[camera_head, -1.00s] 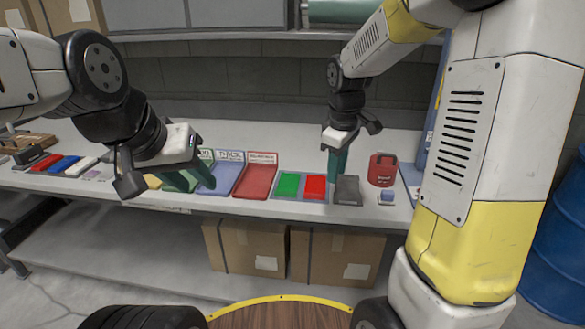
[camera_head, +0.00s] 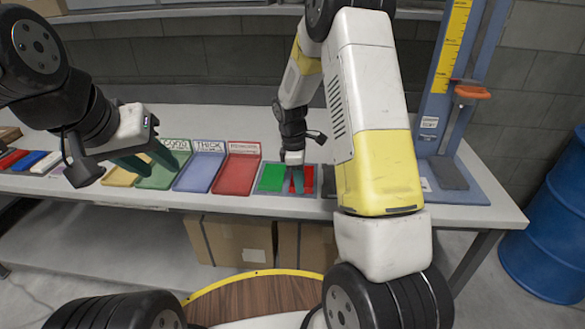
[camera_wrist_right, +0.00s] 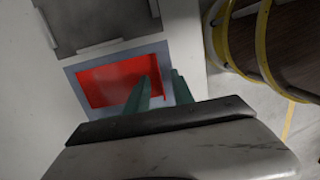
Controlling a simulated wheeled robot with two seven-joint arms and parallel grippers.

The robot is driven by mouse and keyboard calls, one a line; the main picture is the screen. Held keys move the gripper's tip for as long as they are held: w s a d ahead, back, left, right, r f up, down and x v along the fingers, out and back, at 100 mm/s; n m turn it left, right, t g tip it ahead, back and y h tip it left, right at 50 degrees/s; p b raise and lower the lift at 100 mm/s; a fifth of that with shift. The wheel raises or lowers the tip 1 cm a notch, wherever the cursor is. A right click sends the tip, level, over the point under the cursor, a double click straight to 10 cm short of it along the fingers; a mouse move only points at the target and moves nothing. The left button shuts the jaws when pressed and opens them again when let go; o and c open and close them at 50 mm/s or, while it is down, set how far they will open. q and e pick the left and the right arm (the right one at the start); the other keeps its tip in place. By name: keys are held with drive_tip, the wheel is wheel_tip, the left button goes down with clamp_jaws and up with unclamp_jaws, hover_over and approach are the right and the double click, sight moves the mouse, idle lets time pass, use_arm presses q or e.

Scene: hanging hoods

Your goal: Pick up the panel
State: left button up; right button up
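The word panel could fit the dark grey flat plate (camera_head: 447,172) at the foot of the blue measuring stand, or the red flat square (camera_wrist_right: 110,80) on the bench; I cannot tell which. My right gripper (camera_head: 297,182) points down over the red square, which also shows in the head view (camera_head: 309,178). In the wrist view its two green fingers (camera_wrist_right: 162,88) are apart, with red visible between them. I see no clear grip on anything. My left gripper (camera_head: 147,162) hovers over the green tray (camera_head: 158,179), its fingers apart and empty.
A green square (camera_head: 272,177) lies beside the red one. Yellow, blue and red trays (camera_head: 237,175) stand to the left. The blue measuring stand (camera_head: 437,110) is at the right end of the bench (camera_head: 508,213). A blue barrel (camera_head: 548,235) stands right of it. My right arm hides part of the bench.

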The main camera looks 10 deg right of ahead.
drive_tip(key=shift+f, duration=0.5)
clamp_jaws()
idle(1.1)
